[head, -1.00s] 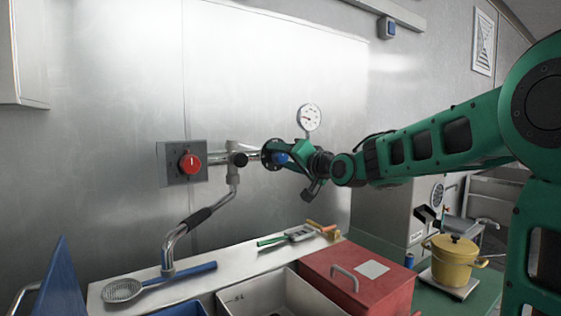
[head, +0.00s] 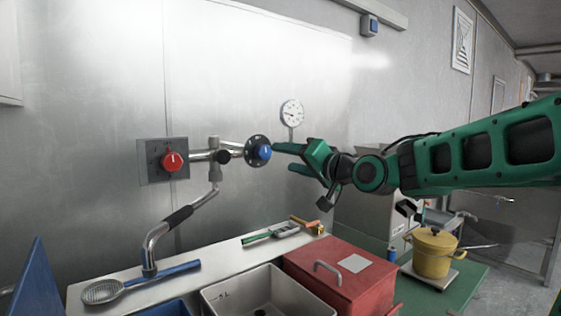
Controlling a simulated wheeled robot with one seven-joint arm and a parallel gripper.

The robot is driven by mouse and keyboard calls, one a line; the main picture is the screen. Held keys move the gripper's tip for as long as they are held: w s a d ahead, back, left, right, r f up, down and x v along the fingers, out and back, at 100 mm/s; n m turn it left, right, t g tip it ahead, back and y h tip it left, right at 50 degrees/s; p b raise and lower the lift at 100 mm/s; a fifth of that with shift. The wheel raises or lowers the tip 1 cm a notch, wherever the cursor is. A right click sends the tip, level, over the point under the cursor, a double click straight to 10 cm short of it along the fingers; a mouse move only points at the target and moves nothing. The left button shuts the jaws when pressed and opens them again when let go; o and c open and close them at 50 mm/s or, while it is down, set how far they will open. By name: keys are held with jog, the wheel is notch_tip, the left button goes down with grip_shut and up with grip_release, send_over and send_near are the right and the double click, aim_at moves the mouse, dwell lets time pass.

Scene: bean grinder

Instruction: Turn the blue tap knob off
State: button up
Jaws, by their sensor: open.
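The blue tap knob (head: 264,152) sits on a dark round flange at the right end of the wall pipe. It carries a small white mark near its top. My gripper (head: 282,158) is open, its two green fingers pointing left at the knob from the right. The upper fingertip is close beside the knob's right edge in the picture; I cannot tell whether it touches. The lower finger is lower right of the knob. Nothing is between the fingers.
A red knob (head: 172,161) is on a wall plate to the left. A pressure gauge (head: 292,113) stands just above my gripper. A bent spout (head: 163,232) hangs below the pipe. A red box (head: 338,283), a grey bin (head: 262,292) and a yellow pot (head: 434,254) are below.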

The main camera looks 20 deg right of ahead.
aim_at(266, 153)
dwell(0.3)
jog(key=w+a+n, duration=0.1)
jog(key=w+n, duration=0.1)
jog(key=w, duration=0.1)
jog(key=w+a+n, duration=0.1)
jog(key=w+n, duration=0.1)
jog(key=w, duration=0.1)
jog(key=w+a+n, duration=0.1)
jog(key=w+n, duration=0.1)
jog(key=n, duration=0.1)
jog(key=shift+w+a+r, duration=0.1)
jog(key=shift+w+a, duration=0.05)
jog(key=shift+w, duration=0.25)
dwell(0.3)
jog(key=c, duration=1)
